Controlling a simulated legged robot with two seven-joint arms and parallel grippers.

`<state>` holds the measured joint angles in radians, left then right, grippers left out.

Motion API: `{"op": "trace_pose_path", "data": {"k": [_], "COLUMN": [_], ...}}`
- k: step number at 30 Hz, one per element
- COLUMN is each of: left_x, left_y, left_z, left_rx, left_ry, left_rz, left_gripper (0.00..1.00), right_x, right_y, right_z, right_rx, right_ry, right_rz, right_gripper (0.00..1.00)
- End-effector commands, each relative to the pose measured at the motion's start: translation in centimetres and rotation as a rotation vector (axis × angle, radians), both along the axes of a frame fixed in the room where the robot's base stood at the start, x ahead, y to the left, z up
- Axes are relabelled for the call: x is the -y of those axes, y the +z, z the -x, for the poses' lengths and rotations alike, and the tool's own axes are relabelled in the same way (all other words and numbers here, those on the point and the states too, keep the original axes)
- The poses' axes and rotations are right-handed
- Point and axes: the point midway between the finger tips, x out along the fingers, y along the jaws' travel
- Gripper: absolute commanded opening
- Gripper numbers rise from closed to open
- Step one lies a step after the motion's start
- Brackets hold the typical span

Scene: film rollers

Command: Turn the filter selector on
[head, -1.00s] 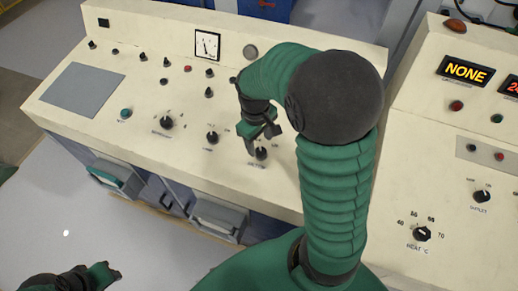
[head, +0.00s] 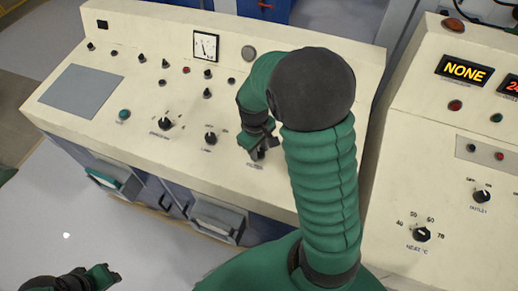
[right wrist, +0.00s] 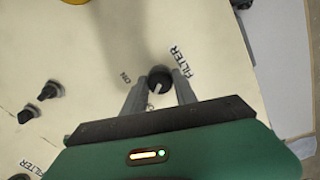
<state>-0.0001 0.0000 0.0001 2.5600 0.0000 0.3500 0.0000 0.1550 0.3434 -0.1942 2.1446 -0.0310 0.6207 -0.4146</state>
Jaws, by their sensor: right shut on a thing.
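The filter selector is a small black knob (right wrist: 159,78) on the cream panel, with the words FILTER and ON printed around it in the right wrist view. My right gripper (right wrist: 160,88) has its two grey fingers on either side of the knob and is shut on it. In the head view my right gripper (head: 256,148) reaches down onto the selector, which it mostly hides. The knob's exact pointing direction is hard to read. My left gripper (head: 104,275) is at the lower left of the head view, over the floor and away from the panel; its opening is unclear.
The lamp knob (head: 210,138) and another dial (head: 165,124) stand left of the selector. Several small switches and a gauge (head: 206,46) are farther back. A second console (head: 400,185) with a NONE display (head: 464,71) stands at the right.

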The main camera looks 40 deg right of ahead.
Motion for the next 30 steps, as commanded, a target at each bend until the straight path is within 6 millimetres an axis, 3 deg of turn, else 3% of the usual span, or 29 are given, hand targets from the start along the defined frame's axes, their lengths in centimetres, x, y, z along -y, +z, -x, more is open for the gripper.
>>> {"op": "trace_pose_path", "data": {"k": [14, 30], "left_x": [0.0, 0.0], "left_y": [0.8, 4.2], "left_z": [0.0, 0.0], "left_rx": [0.000, 0.000], "left_ry": [0.000, 0.000], "left_rz": [0.000, 0.000], "left_gripper": [0.36, 0.36], "right_x": [0.0, 0.0], "right_y": [0.1, 0.3], "right_z": [0.0, 0.0], "right_rx": [0.006, 0.045], "right_ry": [-0.085, -0.540], "right_rz": [-0.004, -0.024], "right_gripper": [0.00, 0.00]}}
